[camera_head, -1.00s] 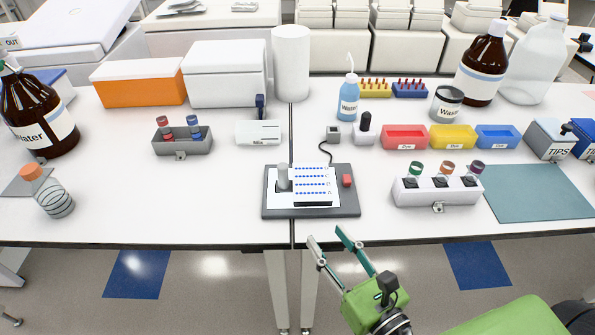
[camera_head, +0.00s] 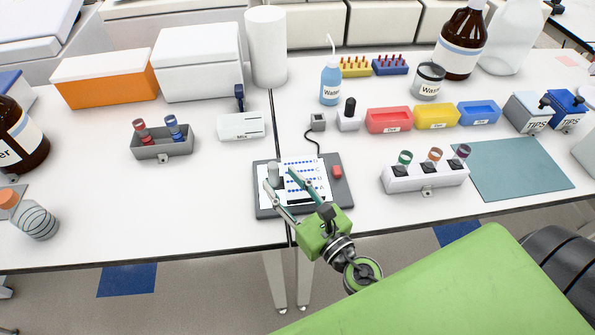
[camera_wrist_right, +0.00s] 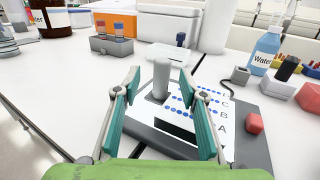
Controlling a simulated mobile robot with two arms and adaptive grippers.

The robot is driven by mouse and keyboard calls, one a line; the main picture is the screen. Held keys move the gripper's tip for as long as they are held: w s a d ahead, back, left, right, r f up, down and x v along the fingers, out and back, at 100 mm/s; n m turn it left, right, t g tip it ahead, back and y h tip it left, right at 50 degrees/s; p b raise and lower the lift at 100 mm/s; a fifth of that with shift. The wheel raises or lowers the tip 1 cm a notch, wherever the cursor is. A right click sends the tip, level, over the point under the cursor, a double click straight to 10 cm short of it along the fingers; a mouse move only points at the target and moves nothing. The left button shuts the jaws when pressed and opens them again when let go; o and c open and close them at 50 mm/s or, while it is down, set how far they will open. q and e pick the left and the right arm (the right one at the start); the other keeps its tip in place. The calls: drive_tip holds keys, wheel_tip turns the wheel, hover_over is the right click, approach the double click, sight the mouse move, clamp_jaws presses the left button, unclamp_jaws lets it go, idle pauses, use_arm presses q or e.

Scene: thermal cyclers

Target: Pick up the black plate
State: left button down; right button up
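A flat dark grey-to-black plate-like base (camera_head: 344,192) lies on the white bench. It carries a white panel with rows of blue dots and letters, a grey post and a red button (camera_head: 337,171). The base also shows in the right wrist view (camera_wrist_right: 255,142), with a black block (camera_wrist_right: 172,131) at the panel's near side. I cannot tell which of these is the black plate. My right gripper (camera_head: 280,178) is open above the panel. In the right wrist view its fingers (camera_wrist_right: 161,72) appear on either side of the grey post (camera_wrist_right: 160,82). My left gripper is not in view.
A grey tube rack (camera_head: 164,150) and white box (camera_head: 240,126) stand to the left. A white tube holder (camera_head: 425,178), teal mat (camera_head: 512,168) and coloured trays are on the right. A wash bottle (camera_head: 330,82) stands behind. Bench left of the base is clear.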

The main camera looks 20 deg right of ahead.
sight(276, 172)
drive_tip(key=shift+w+r, duration=0.1)
drive_tip(key=shift+w, duration=0.3)
drive_tip(key=w, duration=0.1)
drive_tip(key=w+p, duration=0.1)
drive_tip(key=w, duration=0.1)
drive_tip(key=shift+w+a+p, duration=0.25)
drive_tip(key=shift+w+p, duration=0.05)
drive_tip(key=shift+p, duration=0.1)
drive_tip(key=shift+w, duration=0.4)
drive_tip(key=shift+w+a+f, duration=0.1)
drive_tip(key=shift+f, duration=0.1)
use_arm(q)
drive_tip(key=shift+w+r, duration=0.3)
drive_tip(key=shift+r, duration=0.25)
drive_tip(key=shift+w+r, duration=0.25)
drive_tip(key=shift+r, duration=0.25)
use_arm(e)
clamp_jaws()
